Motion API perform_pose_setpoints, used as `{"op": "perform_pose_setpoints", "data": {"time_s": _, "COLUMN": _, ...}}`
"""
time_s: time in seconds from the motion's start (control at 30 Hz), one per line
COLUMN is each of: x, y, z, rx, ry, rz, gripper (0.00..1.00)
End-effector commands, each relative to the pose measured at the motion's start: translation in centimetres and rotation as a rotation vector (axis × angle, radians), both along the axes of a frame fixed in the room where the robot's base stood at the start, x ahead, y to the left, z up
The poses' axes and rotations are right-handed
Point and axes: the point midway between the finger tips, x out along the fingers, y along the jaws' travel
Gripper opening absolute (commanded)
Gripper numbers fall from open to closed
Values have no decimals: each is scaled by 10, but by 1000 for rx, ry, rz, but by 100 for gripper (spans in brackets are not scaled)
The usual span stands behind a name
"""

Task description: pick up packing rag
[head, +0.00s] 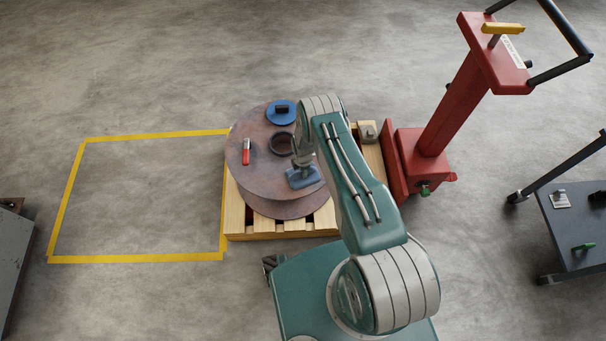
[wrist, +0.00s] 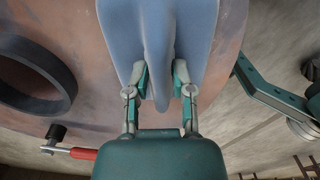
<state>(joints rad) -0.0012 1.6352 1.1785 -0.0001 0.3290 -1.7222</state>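The packing rag (head: 302,178) is a blue-grey cloth at the front right of the rusty steel reel (head: 262,190). In the wrist view the rag (wrist: 115,30) fills the upper middle, with a raised fold running down between my fingers. My gripper (wrist: 160,78) has its two fingers against both sides of this fold and looks shut on it. In the head view my gripper (head: 303,160) is directly above the rag, partly hidden by my arm. I cannot tell whether the rag is clear of the reel face.
On the reel are a blue disc (head: 281,113) with a black knob, a dark ring (head: 281,143) and a red-handled tool (head: 246,152). The reel lies on a wooden pallet (head: 236,222). A red post machine (head: 449,105) stands right, a dark cart (head: 575,225) farther right. The yellow-taped floor area (head: 140,259) is empty.

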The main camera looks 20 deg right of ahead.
Motion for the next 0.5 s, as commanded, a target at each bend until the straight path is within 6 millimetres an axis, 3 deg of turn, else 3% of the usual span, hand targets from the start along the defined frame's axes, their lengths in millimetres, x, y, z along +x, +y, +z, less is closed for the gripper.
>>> {"op": "perform_pose_setpoints", "data": {"time_s": 0.5, "x": 0, "y": 0, "z": 4, "rx": 0, "ry": -1, "rz": 0, "gripper": 0}}
